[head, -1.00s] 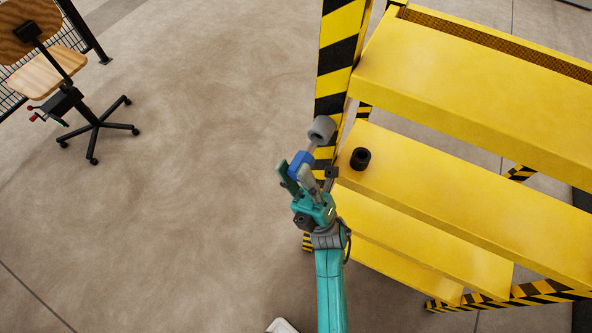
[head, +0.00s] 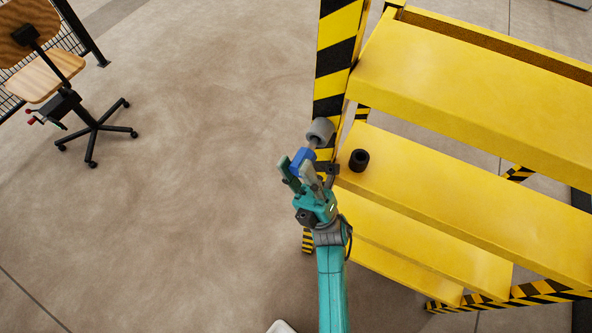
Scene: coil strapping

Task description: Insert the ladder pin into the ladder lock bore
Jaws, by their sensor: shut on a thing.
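The ladder pin has a blue handle block (head: 302,161) and a short pale shaft (head: 313,143). My gripper (head: 298,170) is shut on the blue handle beside the striped ladder post. The shaft points up and right at the ladder lock, a grey cylinder (head: 320,130) on the post. The shaft's tip is at the near face of the grey cylinder. I cannot tell whether it is inside the bore or just in front, because the bore mouth is small and partly hidden.
The yellow ladder (head: 450,80) with wide steps and black-striped posts stands at right. A black hollow cylinder (head: 359,160) stands on a step close to my gripper's right. A chair (head: 72,105) stands at far left. The floor between is clear.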

